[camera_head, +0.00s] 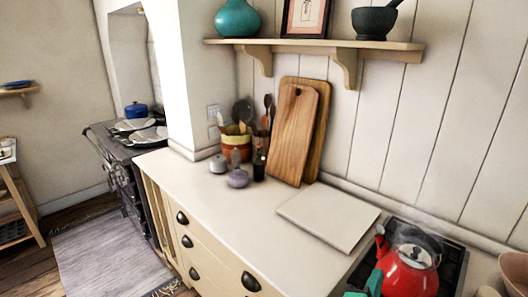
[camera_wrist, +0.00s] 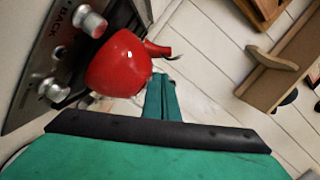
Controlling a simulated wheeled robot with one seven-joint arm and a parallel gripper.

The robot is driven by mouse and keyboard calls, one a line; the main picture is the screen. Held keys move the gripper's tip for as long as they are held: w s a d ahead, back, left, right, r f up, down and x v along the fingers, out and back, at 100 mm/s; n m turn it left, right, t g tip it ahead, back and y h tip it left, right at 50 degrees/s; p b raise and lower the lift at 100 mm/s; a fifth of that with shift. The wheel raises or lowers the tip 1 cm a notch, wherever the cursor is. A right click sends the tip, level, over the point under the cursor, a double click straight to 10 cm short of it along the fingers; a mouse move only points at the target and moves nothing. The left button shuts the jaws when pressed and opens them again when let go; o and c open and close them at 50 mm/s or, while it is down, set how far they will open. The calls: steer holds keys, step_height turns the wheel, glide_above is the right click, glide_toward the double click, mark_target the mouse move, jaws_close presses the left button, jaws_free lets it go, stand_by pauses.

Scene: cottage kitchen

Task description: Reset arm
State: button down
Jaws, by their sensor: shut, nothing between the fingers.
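My gripper (camera_wrist: 163,92) shows in the wrist view with its green fingers shut together and nothing between them. A red kettle (camera_wrist: 118,66) is close beside the fingertips in that view; I cannot tell whether they touch. In the head view, the green of my gripper (camera_head: 373,283) shows at the bottom edge, just left of the red kettle (camera_head: 408,272). The rest of my arm is out of that view.
The kettle stands on a dark hob (camera_head: 452,262) at the right. A pale board (camera_head: 328,216) lies on the counter (camera_head: 215,204). Wooden boards (camera_head: 294,135) and a utensil pot (camera_head: 236,141) stand against the wall. A shelf (camera_head: 310,44) hangs above. The counter's front is clear.

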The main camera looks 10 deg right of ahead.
steer(key=s+a+f+n+y, duration=0.1)
steer(key=a+f+n, duration=0.1)
steer(key=a+f, duration=0.1)
steer(key=a+f+n+t+y, duration=0.1)
steer(key=a+f+n, duration=0.1)
steer(key=a+f, duration=0.1)
steer(key=s+a+f+n+t+y, duration=0.1)
steer(key=a+f+n, duration=0.2)
steer(key=shift+s+f, duration=0.15)
steer(key=shift+s, duration=0.2)
steer(key=s+a+f+n+t+y, duration=0.1)
steer(key=s+a+f+n+y, duration=0.2)
steer(key=s+a+f+n, duration=0.35)
steer(key=s+a+f+n+y, duration=0.3)
steer(key=s+a+f+n, duration=0.1)
steer(key=s+a, duration=0.55)
steer(key=s+a+n+y, duration=0.2)
steer(key=s+a, duration=0.5)
steer(key=s, duration=0.4)
steer(key=shift+s+a+r+n, duration=0.2)
steer(key=shift+s+a+n, duration=0.15)
steer(key=shift+n, duration=0.2)
steer(key=shift+w+d, duration=0.1)
steer(key=shift+d, duration=0.05)
